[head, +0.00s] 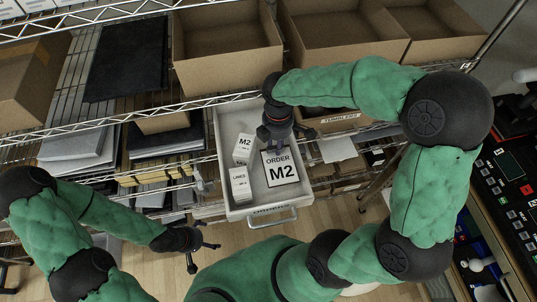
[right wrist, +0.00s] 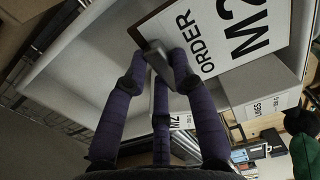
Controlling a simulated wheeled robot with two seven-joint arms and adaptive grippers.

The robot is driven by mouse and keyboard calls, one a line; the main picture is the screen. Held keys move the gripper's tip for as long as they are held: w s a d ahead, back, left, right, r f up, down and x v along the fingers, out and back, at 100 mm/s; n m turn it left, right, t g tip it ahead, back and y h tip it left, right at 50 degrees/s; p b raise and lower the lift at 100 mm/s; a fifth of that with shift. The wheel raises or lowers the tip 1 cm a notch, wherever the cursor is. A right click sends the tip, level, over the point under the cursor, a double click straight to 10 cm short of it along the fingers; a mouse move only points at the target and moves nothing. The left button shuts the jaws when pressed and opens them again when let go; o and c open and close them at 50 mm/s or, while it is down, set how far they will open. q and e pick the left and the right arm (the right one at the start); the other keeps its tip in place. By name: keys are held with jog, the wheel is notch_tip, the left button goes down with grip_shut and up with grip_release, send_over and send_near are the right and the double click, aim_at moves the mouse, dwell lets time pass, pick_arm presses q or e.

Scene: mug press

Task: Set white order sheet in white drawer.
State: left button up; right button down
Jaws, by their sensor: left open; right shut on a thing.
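The white order sheet (head: 281,168), marked "ORDER M2" with a dark border, is in or just above the white drawer (head: 229,118), on its right side. Whether it touches the drawer floor is unclear. My right gripper (head: 277,143) reaches down over the drawer. In the right wrist view its fingers (right wrist: 158,62) are shut on the edge of the order sheet (right wrist: 228,38), at a grey tab-like part. The drawer (right wrist: 80,85) also shows there, pulled open. My left gripper (head: 194,246) is open and empty, in front of and left of the drawer.
Inside the drawer, a small M2 box (head: 243,148) and a LINES box (head: 240,184) stand along the left side. Wire shelves with cardboard boxes (head: 228,45) lie behind. A dark control panel (head: 510,170) stands at the right. Open floor lies before the drawer.

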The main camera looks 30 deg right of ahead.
aim_at(276, 156)
notch_tip(276, 156, down, 4)
jog(key=shift+w+r, duration=0.1)
jog(key=shift+f+b, duration=0.35)
jog(key=shift+f, duration=1.65)
jog(key=shift+f, duration=0.1)
jog(key=c, duration=1)
grip_release()
notch_tip(276, 156, up, 12)
jog(key=shift+r+p, duration=0.15)
jog(key=shift+p, duration=0.4)
